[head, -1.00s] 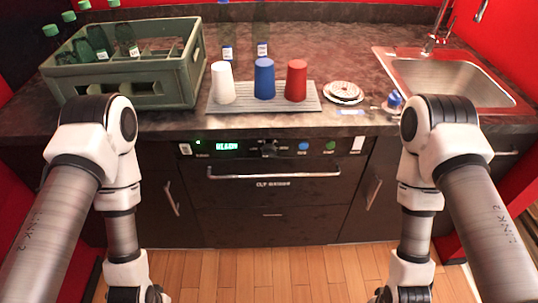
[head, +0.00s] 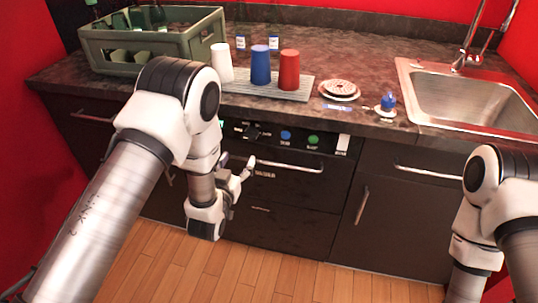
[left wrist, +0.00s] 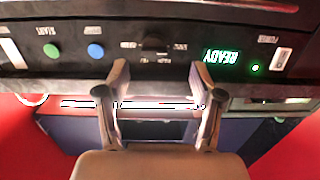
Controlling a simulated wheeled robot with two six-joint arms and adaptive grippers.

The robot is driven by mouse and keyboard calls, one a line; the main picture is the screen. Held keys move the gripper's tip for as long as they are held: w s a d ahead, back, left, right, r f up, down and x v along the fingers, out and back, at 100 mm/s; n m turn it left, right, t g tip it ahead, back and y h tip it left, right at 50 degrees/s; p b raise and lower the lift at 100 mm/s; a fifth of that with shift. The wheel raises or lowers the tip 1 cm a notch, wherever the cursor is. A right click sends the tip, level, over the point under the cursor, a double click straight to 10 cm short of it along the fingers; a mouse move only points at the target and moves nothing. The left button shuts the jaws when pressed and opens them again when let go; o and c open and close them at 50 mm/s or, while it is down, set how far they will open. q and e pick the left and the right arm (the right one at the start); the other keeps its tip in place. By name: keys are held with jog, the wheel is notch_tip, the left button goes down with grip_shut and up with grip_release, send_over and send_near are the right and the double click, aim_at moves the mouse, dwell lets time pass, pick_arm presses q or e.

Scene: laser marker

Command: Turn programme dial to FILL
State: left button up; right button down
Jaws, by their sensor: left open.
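The programme dial (head: 252,131) is a dark knob on the black control panel under the counter edge; in the left wrist view the dial (left wrist: 154,45) appears upside down, with small labels around it. I cannot read its setting. My left gripper (head: 246,166) is in front of the machine, below the panel and near the drawer handle. In the left wrist view the gripper (left wrist: 161,72) is open, its fingers apart on either side of the dial's line, with nothing between the tips. The display (left wrist: 220,56) shows READY in green. My right gripper is out of view.
A blue button (head: 286,135) and a green button (head: 313,140) sit right of the dial. The bar handle (head: 290,166) runs below the panel. Cups stand on a ribbed mat (head: 290,92); a green crate (head: 180,42) and a sink (head: 450,85) flank them.

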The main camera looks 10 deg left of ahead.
aim_at(249, 139)
pick_arm(q)
jog(key=shift+t, duration=0.3)
jog(key=w, duration=0.6)
jog(key=w+d+r, duration=0.1)
jog(key=w, duration=0.2)
jog(key=shift+b, duration=0.35)
jog(key=shift+s, duration=0.1)
jog(key=c, duration=1.2)
